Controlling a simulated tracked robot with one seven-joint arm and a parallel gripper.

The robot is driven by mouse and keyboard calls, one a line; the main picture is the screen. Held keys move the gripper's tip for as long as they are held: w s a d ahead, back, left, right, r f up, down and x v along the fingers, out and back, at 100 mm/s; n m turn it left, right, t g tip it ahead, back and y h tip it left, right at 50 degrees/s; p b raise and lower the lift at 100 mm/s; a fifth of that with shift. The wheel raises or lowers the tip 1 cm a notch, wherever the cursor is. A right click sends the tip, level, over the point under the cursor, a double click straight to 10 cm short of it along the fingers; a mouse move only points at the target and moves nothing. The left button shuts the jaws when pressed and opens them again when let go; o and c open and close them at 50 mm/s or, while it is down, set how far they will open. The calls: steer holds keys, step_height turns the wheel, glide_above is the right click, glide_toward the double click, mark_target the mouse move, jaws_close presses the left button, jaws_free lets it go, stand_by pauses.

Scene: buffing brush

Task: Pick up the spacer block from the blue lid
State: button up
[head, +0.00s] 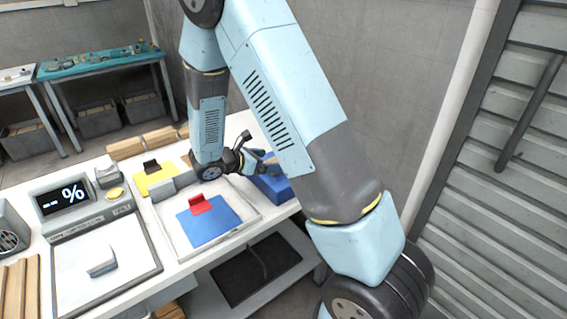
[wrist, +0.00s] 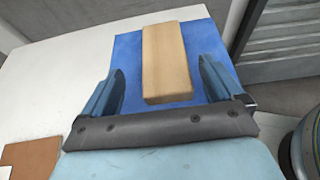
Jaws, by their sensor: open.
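The spacer block, a pale wooden bar (wrist: 165,55), lies on the flat blue lid (wrist: 127,52) in the wrist view. My gripper (wrist: 162,68) is open, with one finger on each side of the block and a visible gap at both sides. Nothing is held. I cannot tell how high the fingertips are above the lid. In the head view, the blue lid (head: 275,188) is at the table's right end, partly hidden by my arm. My gripper (head: 262,163) is over it there, and the block is mostly hidden.
Left of the lid, a tray (head: 252,224) holds a blue sheet (head: 222,226) with a red clip (head: 201,204). A yellow piece (head: 158,181) with a black clip, a percent display (head: 62,197) and wooden blocks (head: 126,148) stand on the table. A wall is behind.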

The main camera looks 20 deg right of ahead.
steer(key=x, duration=0.5)
steer(key=shift+s+d+r, duration=0.1)
steer(key=shift+s+r, duration=0.05)
steer(key=shift+r, duration=0.05)
steer(key=c, duration=1.1)
steer(key=shift+r, duration=0.1)
